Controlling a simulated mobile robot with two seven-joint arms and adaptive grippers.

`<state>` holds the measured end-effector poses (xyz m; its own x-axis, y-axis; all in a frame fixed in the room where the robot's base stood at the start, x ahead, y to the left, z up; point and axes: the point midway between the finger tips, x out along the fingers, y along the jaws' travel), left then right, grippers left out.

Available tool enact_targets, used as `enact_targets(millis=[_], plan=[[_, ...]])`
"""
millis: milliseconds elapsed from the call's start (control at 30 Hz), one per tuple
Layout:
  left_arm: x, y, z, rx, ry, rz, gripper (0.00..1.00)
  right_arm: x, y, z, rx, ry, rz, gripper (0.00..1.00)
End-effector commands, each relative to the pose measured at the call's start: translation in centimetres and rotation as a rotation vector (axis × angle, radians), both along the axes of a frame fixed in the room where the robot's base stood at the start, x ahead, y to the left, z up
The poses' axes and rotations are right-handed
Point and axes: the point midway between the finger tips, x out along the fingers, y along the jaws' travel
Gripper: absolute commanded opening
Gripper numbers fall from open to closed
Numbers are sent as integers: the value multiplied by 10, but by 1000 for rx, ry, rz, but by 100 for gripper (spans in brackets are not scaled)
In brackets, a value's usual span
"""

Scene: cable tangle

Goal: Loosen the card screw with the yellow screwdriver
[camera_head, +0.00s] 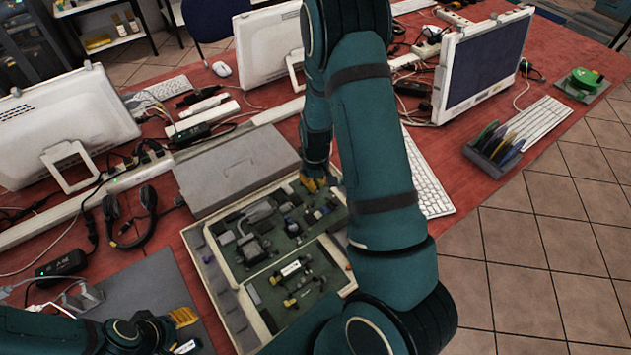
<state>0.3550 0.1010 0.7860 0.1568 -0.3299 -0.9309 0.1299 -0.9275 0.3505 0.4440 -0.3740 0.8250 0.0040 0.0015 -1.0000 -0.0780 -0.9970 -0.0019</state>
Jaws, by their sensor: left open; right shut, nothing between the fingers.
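An open computer case (215,262) lies flat on the red table, with green boards and parts showing inside. A card with a white label (291,268) and small yellow parts lies in its lower section. The card screw is too small to make out. My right gripper (316,184) is shut and empty at the case's upper right edge, its yellow fingertips pointing down; my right arm hides part of the case. My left gripper (186,318) is open on the lower left, beside the case's left wall. I cannot clearly make out the yellow screwdriver.
A grey panel (235,170) lies behind the case. Headphones (130,220), cables and a monitor (65,125) crowd the left. A rack with coloured items (492,152) stands right of a keyboard (427,175). A grey mat (140,285) lies at lower left.

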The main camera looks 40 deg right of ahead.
Motion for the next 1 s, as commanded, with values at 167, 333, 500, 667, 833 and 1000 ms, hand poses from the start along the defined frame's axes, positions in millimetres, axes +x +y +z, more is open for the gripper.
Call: enact_targets(millis=[167, 333, 500, 667, 833, 1000], plan=[[0, 0, -6, 0, 0, 0, 47, 0, 0, -1, 0, -2, 142, 0], [0, 0, -10, 0, -1, 0, 47, 0, -1, -1, 1, -1, 297, 0], [0, 0, -14, 0, -1, -1, 47, 0, 0, -1, 0, 0, 443, 0], [0, 0, -15, 0, 0, 0, 47, 0, 0, -1, 0, 0, 496, 0], [0, 1, -16, 1, 1, 1, 47, 0, 0, -1, 0, 0, 496, 0], [1, 1, -18, 2, 0, 3, 47, 0, 0, -2, 1, 0, 548, 0]])
